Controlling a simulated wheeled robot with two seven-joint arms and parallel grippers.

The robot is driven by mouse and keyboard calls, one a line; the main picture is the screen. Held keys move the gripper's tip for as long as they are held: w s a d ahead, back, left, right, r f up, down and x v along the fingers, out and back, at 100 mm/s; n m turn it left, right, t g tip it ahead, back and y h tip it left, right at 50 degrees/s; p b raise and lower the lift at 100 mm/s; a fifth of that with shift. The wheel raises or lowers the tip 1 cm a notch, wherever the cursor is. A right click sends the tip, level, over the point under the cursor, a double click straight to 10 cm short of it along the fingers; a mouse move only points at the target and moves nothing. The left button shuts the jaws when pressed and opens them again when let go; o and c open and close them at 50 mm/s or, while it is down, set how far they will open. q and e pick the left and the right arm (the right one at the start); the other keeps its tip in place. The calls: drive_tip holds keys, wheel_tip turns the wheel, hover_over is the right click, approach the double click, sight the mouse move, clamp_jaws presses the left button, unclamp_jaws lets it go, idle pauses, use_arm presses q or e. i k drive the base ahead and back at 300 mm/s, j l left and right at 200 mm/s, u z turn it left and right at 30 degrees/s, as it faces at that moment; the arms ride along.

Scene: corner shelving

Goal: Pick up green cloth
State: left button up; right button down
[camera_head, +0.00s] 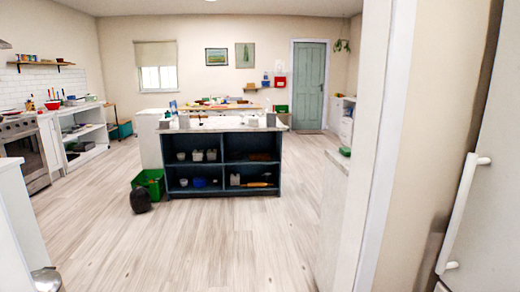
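No green cloth can be made out for certain. A small dark green item (345,151) lies on the edge of the white counter at the right; it is too small to tell whether it is cloth. Another small green item (281,108) shows at the back, near the door, and is also unclear. Neither of my grippers is in view.
A dark island shelf (222,163) stands mid-room, with a green crate (152,181) and a black bag (140,200) at its left. A wall edge (385,150) and white fridge (478,200) block the right. The wooden floor (200,245) ahead is clear.

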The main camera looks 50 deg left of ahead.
sight(346, 152)
drive_tip(key=u, duration=0.9)
drive_tip(key=z, duration=4.1)
drive_tip(key=u, duration=4.1)
drive_tip(key=i+j, duration=0.3)
drive_tip(key=i, duration=0.15)
